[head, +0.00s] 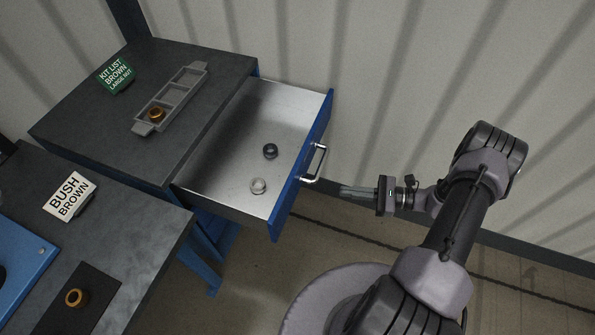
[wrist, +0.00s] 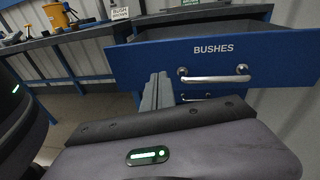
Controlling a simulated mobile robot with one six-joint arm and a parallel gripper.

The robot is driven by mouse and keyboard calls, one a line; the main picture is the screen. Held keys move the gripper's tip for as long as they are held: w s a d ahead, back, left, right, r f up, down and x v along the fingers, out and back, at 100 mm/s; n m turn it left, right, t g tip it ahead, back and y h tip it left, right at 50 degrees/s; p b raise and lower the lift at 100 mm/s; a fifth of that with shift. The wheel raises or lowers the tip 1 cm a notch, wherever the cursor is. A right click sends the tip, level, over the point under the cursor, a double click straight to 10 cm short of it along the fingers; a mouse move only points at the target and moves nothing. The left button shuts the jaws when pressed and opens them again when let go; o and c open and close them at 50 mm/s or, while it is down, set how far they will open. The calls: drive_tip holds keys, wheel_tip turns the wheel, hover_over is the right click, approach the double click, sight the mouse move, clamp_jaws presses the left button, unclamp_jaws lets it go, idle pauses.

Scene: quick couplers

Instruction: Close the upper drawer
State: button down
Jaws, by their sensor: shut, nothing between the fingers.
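The upper drawer (head: 235,165) is pulled out of the cabinet, and its grey inside shows in the head view. Its blue front has a silver handle (head: 315,164). In the wrist view the drawer front (wrist: 215,53) reads BUSHES, with the handle (wrist: 213,76) below the label. A dark ring (head: 270,151) and a pale ring (head: 259,186) lie in the drawer. My gripper (head: 345,191) is shut and empty, to the right of the handle and apart from it. In the wrist view its fingers (wrist: 157,92) point toward the drawer front, left of the handle.
On the cabinet top (head: 75,105) are a grey tray (head: 165,110) holding a brown ring and a green KIT LIST sign (head: 116,75). A bench with a BUSH BROWN sign (head: 69,197) stands at lower left. The corrugated wall is behind.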

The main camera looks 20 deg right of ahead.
wheel_tip(320, 180, down, 5)
drive_tip(key=s+m+t, duration=0.1)
drive_tip(key=m+t, duration=0.2)
drive_tip(key=b, duration=0.2)
approach(296, 187)
drive_tip(key=x, duration=0.7)
drive_tip(key=shift+s+r, duration=0.15)
drive_tip(key=shift+r, duration=0.15)
